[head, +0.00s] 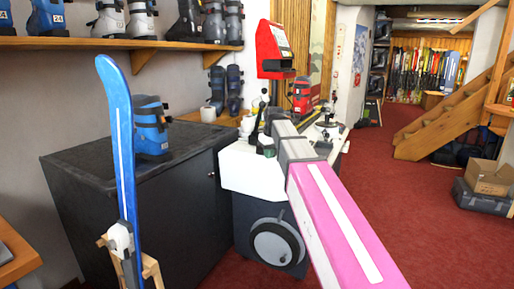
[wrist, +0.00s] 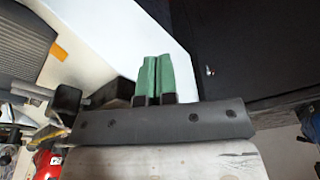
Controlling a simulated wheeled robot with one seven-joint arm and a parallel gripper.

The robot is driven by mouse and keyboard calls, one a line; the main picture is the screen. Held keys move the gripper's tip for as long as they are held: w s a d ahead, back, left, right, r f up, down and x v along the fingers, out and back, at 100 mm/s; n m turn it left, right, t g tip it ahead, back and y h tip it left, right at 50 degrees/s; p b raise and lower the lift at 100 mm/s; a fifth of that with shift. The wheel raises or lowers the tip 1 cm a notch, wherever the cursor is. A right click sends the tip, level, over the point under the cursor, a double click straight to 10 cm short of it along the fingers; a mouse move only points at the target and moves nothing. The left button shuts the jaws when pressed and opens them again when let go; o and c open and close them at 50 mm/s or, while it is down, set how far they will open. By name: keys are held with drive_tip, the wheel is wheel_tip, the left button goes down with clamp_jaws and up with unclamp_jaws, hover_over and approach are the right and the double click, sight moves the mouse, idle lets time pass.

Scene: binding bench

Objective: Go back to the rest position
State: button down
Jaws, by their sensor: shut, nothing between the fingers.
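My gripper (head: 267,150) is at the end of my pink and white arm, in front of the white-topped bench machine (head: 240,172) in the head view. In the wrist view, the two green fingers of my gripper (wrist: 152,78) lie together side by side, with nothing between them. Behind them are a white surface (wrist: 125,32) and a dark area. No contact between my fingers and the machine can be made out.
A blue ski (head: 122,160) stands upright at the left. A blue boot (head: 151,126) sits on the dark cabinet (head: 85,156). A red boot (head: 302,94) and white mugs (head: 208,113) are farther back. Open red carpet (head: 410,200) lies to the right, with a cardboard box (head: 488,177) beyond.

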drive_tip(key=s+d+f+m, duration=0.2)
drive_tip(key=s+d+f, duration=0.2)
drive_tip(key=s+f, duration=0.3)
drive_tip(key=s+d+f+m+g, duration=0.1)
drive_tip(key=s+d+f, duration=0.4)
drive_tip(key=f, duration=1)
drive_tip(key=s+d+f+m+h, duration=0.1)
drive_tip(key=s+d+f+m, duration=0.2)
drive_tip(key=s+f, duration=0.7)
drive_tip(key=shift+d+f+g, duration=0.3)
drive_tip(key=shift+d+f, duration=0.65)
drive_tip(key=shift+d, duration=0.05)
